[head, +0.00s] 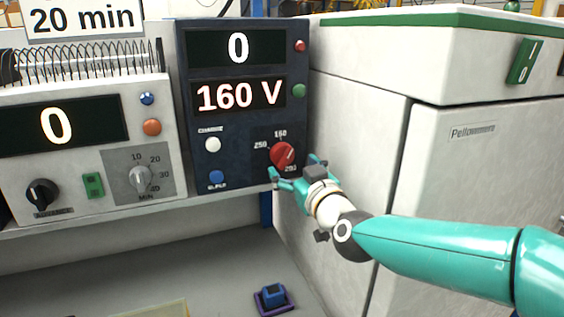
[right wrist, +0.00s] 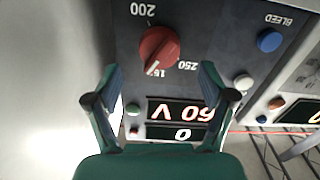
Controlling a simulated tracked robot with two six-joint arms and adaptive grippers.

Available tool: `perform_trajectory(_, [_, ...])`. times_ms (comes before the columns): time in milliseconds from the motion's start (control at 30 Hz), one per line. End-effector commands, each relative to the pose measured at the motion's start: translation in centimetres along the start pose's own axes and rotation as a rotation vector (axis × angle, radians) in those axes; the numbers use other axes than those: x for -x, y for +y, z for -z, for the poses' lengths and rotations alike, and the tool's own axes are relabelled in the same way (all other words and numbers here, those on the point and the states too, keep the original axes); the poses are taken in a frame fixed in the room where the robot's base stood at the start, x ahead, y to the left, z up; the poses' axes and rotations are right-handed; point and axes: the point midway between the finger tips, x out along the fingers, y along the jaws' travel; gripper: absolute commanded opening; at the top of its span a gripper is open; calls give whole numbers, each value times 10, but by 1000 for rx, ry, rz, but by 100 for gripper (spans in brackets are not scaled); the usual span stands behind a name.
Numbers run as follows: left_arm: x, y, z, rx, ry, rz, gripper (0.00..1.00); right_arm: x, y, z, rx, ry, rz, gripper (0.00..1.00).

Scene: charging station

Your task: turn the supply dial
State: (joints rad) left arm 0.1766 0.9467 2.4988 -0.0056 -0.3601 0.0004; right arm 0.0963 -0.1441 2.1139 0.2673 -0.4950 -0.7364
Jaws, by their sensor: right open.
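The red supply dial (head: 283,155) is on the dark blue supply panel (head: 196,120), with 160, 250 and 200 marked around it. The panel's displays read 0 and 160 V. The dial also shows in the right wrist view (right wrist: 159,50), where its white pointer line is toward the partly hidden 160 mark. My right gripper (head: 296,166) is open just in front of the dial, at its lower right in the head view. Its two fingers are apart in the right wrist view (right wrist: 158,72), with the dial beyond their tips and nothing between them. My left gripper is not in view.
A white button (head: 212,144) and a blue button (head: 216,177) are left of the dial. A grey timer unit (head: 90,150) stands further left. A large white cabinet (head: 358,110) stands close on the right. A small blue object in a purple holder (head: 273,298) lies below.

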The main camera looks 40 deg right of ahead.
Motion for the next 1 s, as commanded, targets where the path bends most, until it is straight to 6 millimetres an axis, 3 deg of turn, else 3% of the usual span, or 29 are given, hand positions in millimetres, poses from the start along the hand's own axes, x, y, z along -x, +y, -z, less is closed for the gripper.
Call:
perform_trajectory(100, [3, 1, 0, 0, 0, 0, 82, -22, 0, 0, 0, -2, 0, 82])
perform_trajectory(300, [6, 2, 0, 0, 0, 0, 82, -42, 0, 1, 0, 0, 0, 82])
perform_trajectory(667, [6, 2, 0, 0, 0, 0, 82, -47, 1, 0, 0, 0, -1, 82])
perform_trajectory(1000, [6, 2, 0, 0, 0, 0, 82, -47, 0, 0, 0, 0, 0, 27])
